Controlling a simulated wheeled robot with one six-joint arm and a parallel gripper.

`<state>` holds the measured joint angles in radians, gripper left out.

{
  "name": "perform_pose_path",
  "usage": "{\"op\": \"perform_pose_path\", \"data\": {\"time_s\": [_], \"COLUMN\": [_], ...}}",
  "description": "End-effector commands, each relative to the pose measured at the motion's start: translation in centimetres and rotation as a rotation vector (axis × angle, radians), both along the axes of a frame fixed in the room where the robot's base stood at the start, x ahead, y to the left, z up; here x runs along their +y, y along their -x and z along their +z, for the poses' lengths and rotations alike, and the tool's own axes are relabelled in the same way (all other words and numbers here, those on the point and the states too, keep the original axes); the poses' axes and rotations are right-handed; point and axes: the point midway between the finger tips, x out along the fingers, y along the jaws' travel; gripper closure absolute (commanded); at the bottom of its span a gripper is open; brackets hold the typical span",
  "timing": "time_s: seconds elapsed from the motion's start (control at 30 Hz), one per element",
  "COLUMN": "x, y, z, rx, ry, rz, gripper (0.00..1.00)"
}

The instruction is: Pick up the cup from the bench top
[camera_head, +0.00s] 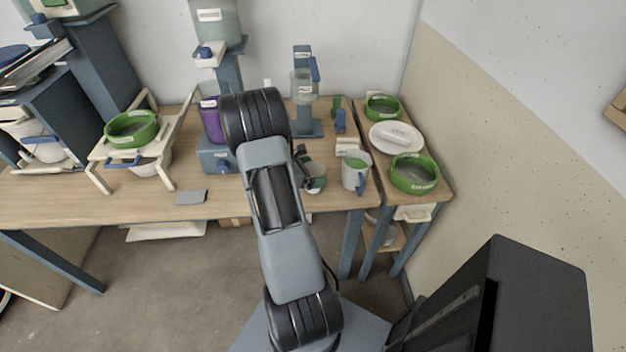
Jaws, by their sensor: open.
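A small grey cup-like vessel (317,184) with a green label or band stands on the wooden bench top (240,203), close to its front edge. A larger pale mug (353,178) with a blue handle and green contents stands just to its right. The view alone does not settle which of the two is the task's cup. My gripper (305,168) is open at the left side of the small vessel. It is partly hidden behind my arm, and I cannot tell whether its fingers touch the vessel.
A purple container (211,122) and a blue dispenser stand (308,127) are at the back. Green bowls (415,174) and a white plate (396,137) sit on the side table at right. A white rack (103,152) holds another green bowl. The front left bench top is mostly clear.

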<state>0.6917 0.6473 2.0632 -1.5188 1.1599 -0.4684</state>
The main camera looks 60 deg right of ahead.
Motion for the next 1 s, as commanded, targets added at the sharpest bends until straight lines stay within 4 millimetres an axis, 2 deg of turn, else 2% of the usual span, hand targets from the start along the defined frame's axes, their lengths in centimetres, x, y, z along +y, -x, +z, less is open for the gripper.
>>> {"op": "perform_pose_path", "data": {"time_s": [0.33,0.8,1.0], "x": [-0.45,-0.44,-0.43], "y": [0.27,0.27,0.27], "z": [-0.25,-0.22,-0.2], "rx": [0.0,0.0,0.0], "ry": [0.0,0.0,0.0], "rz": [0.001,0.0,0.0], "gripper": [0.01,0.45,0.45]}}
